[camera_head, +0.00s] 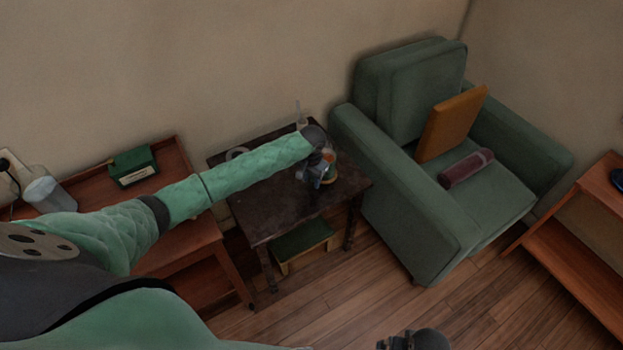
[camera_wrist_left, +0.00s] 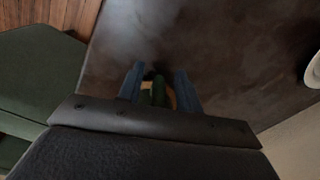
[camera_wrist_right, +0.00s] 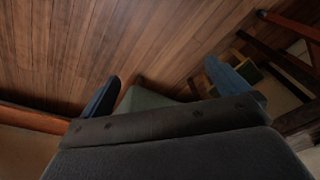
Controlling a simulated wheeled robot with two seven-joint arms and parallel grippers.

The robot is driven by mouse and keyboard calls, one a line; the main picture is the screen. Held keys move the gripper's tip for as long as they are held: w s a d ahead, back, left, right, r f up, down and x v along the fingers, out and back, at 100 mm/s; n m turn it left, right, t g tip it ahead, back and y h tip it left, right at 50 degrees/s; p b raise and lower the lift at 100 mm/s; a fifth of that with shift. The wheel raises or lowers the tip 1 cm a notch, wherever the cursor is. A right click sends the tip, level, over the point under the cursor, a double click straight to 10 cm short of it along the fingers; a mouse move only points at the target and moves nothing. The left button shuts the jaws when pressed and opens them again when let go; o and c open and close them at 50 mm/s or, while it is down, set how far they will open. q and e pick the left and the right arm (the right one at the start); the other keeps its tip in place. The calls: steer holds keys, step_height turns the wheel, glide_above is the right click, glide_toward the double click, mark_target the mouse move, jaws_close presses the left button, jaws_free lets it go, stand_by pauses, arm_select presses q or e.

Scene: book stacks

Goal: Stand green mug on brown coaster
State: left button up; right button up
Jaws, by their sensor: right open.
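The green mug (camera_wrist_left: 158,93) shows in the left wrist view between the two blue fingers of my left gripper (camera_wrist_left: 159,88), which look closed in on it. Only a small part of the mug is visible. A tan-brown patch, seemingly the brown coaster (camera_wrist_left: 172,101), shows just behind it. In the head view my left gripper (camera_head: 318,176) is low over the dark side table, with an orange-brown patch beside it. I cannot tell whether the mug touches the coaster. My right gripper (camera_wrist_right: 165,88) is open and empty above the floor.
The dark side table (camera_head: 268,222) also bears a white ring-shaped thing (camera_head: 237,153) and a small bottle (camera_head: 300,117) at the back. A green armchair (camera_head: 385,205) stands close on the right. A wooden desk (camera_head: 200,232) with a green box (camera_head: 133,167) is on the left.

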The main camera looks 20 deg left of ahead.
arm_select(q)
steer(key=shift+r, duration=0.45)
step_height(320, 180, up, 11)
steer(key=shift+f+b, duration=0.1)
steer(key=shift+b, duration=0.85)
steer(key=s+d+f+h, duration=0.1)
steer(key=s+d+f, duration=0.25)
steer(key=s, duration=0.35)
steer(key=s+d+f+m, duration=0.1)
steer(key=s+d+f, duration=0.2)
steer(key=s+d, duration=0.25)
steer(key=s+d+f+h, duration=0.1)
steer(key=s+d+f, duration=0.25)
steer(key=s, duration=0.35)
steer(key=s+a+n+t, duration=0.1)
steer(key=s+a+n, duration=0.1)
steer(key=s, duration=2)
steer(key=shift+s+a+f+y, duration=0.2)
steer(key=shift+s+y, duration=0.1)
steer(key=shift+y, duration=0.1)
arm_select(e)
step_height(320, 180, up, 8)
steer(key=shift+s, duration=0.45)
steer(key=shift+f, duration=0.15)
